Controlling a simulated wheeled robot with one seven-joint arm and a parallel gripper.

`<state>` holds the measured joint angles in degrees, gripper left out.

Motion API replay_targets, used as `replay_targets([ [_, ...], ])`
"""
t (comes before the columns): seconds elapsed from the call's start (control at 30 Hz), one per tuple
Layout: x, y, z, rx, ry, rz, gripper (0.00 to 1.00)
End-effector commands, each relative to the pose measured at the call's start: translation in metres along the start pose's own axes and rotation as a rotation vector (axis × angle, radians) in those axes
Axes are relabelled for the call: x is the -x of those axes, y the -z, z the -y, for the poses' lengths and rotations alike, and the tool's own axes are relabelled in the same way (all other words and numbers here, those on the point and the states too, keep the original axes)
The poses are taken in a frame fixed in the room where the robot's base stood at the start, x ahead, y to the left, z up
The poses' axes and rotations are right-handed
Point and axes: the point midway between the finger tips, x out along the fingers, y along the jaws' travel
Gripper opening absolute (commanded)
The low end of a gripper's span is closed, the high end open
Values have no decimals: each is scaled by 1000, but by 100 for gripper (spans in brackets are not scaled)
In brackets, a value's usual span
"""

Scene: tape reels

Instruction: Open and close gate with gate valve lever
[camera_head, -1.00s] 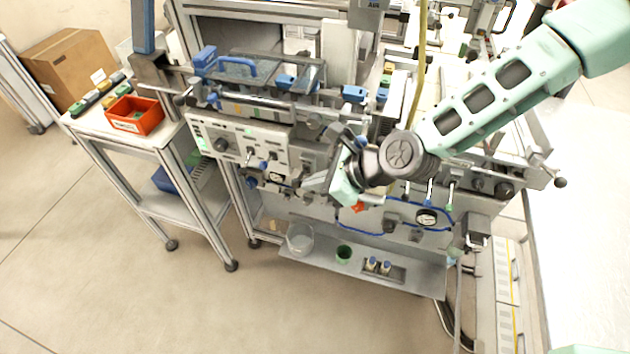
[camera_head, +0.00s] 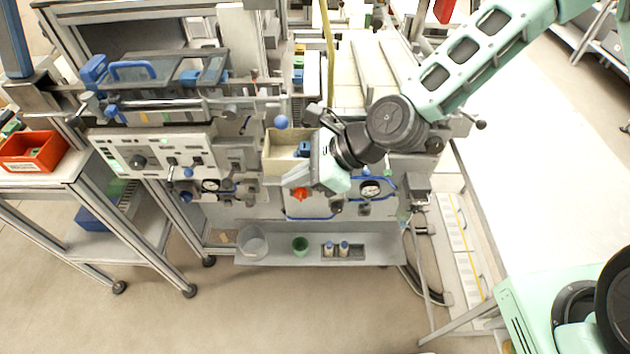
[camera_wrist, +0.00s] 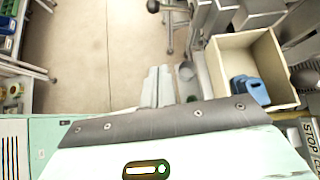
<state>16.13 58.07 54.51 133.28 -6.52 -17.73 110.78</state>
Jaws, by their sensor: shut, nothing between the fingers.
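My gripper (camera_head: 290,184) is in front of the machine's front panel, right of centre, with its fingers angled down and left. In the wrist view its fingers (camera_wrist: 160,86) are together with nothing between them. The machine front (camera_head: 150,150) carries several knobs and small levers. A bar with a blue ball knob (camera_head: 281,122) stands above and left of my gripper. I cannot tell which part is the gate valve lever, or whether the gate is open. My gripper and forearm hide part of the panel.
A beige open box (camera_wrist: 240,50) with a blue part (camera_wrist: 250,90) is close to my gripper. A shelf (camera_head: 375,250) below holds a glass bowl (camera_head: 253,241), a green cup (camera_head: 300,245) and small bottles. A trolley with a red bin (camera_head: 32,152) stands left. Floor in front is clear.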

Motion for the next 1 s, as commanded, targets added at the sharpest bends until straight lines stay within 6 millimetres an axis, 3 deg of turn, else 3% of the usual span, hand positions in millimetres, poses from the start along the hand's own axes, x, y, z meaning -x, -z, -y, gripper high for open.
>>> replay_targets([
  [0.33, 27, 23, -2, 0, 1, 1, 0],
  [1.0, 28, 24, -5, 31, -10, -14, 0],
])
